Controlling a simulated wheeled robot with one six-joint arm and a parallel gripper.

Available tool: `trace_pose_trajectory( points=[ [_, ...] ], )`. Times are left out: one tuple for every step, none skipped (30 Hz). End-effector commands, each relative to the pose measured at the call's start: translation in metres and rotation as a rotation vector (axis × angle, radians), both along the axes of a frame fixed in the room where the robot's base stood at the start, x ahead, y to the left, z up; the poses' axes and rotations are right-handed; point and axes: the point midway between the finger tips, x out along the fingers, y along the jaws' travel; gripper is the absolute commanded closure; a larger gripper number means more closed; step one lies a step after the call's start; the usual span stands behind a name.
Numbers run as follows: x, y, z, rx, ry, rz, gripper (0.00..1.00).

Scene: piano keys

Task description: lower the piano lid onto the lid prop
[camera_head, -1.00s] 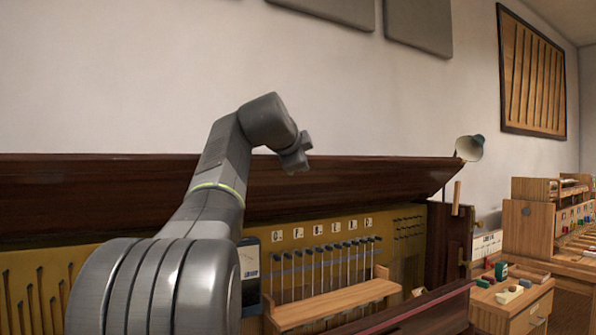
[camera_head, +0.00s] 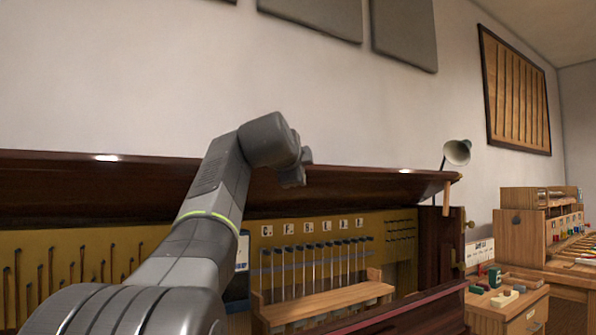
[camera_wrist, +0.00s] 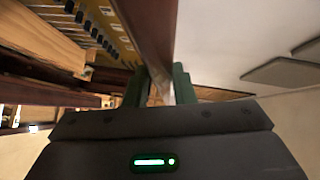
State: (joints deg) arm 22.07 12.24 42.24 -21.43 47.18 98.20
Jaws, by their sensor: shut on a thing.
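The piano lid (camera_head: 360,192) is a long dark brown glossy board running across the head view, tilted over the open piano front. It also shows in the wrist view (camera_wrist: 152,30), running away between my fingers. My gripper (camera_wrist: 160,84) has two green fingers shut on the lid's front edge; the arm hides the grip in the head view. The lid prop (camera_head: 447,198) is a short upright wooden stick at the lid's right end. Its top reaches the lid's underside in the picture; I cannot tell whether they press together.
Below the lid are a yellow panel (camera_head: 400,255) with letter labels and hammers, and a wooden rail (camera_head: 330,302). A lamp (camera_head: 457,152) stands behind the lid's right end. A small cabinet (camera_head: 525,312) with blocks on top is at the right.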

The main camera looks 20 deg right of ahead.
Motion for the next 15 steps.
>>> trace_pose_trajectory(
  points=[
    [0.0004, 0.0010, 0.0034, -0.002, -0.010, 0.004, 1.00],
    [0.0002, 0.0010, 0.0035, -0.002, -0.010, 0.004, 1.00],
    [0.0003, 0.0010, 0.0036, -0.002, -0.010, 0.004, 1.00],
    [0.0003, 0.0011, 0.0037, -0.002, -0.010, 0.004, 1.00],
    [0.0004, 0.0011, 0.0038, -0.003, -0.011, 0.004, 1.00],
    [0.0004, 0.0011, 0.0038, -0.003, -0.011, 0.004, 1.00],
    [0.0003, 0.0012, 0.0038, -0.003, -0.011, 0.004, 1.00],
    [0.0003, 0.0012, 0.0039, -0.003, -0.011, 0.004, 1.00],
    [0.0003, 0.0012, 0.0039, -0.003, -0.011, 0.004, 0.75],
    [0.0003, 0.0012, 0.0040, -0.003, -0.011, 0.004, 0.69],
    [0.0003, 0.0012, 0.0039, -0.003, -0.011, 0.004, 0.63],
    [0.0003, 0.0011, 0.0036, -0.002, -0.010, 0.004, 0.55],
    [0.0003, 0.0010, 0.0033, -0.002, -0.009, 0.003, 0.55],
    [0.0003, 0.0009, 0.0030, -0.002, -0.008, 0.003, 0.55],
    [0.0003, 0.0008, 0.0027, -0.001, -0.007, 0.003, 0.55]
  ],
)
